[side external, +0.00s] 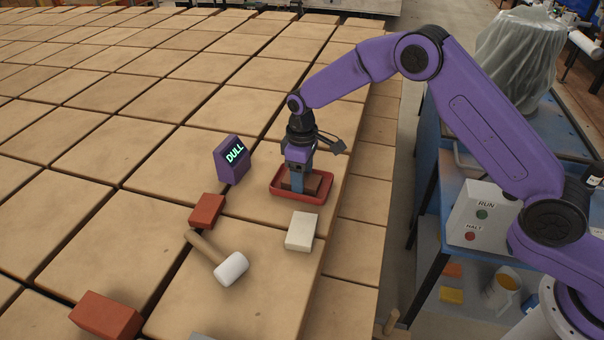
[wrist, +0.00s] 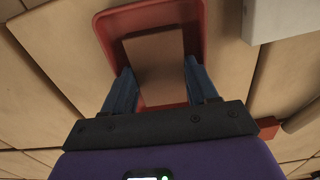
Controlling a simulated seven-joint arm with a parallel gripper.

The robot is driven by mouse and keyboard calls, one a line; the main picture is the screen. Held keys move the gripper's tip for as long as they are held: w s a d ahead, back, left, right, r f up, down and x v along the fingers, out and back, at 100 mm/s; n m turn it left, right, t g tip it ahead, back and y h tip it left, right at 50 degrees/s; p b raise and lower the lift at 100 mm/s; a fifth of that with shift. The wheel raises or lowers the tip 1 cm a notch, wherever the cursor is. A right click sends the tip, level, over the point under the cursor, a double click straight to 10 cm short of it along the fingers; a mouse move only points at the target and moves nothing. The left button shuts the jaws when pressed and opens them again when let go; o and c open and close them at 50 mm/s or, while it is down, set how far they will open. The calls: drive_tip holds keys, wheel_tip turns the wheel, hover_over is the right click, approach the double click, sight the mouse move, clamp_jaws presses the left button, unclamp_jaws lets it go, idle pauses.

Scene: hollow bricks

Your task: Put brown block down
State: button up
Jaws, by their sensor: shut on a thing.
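The brown block (wrist: 160,75) is between the two blue fingers of my gripper (wrist: 162,88) in the wrist view. In the side view the brown block (side external: 313,184) shows partly behind the fingers of my gripper (side external: 298,187). My gripper is shut on it and points straight down. The block is inside the outline of a red tray (side external: 283,193) with raised rims. I cannot tell whether the block touches the tray floor. The tray's rim (wrist: 100,38) also shows in the wrist view.
A purple display reading DULL (side external: 232,158), a red brick (side external: 206,211) and a mallet (side external: 231,268) are left of the tray. A cream block (side external: 302,231) lies just in front of it. Another red brick (side external: 106,315) is at the lower left. Tiles farther left are clear.

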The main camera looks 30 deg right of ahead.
drive_tip(key=o, duration=0.9)
wheel_tip(320, 180, up, 12)
drive_tip(key=shift+r, duration=0.15)
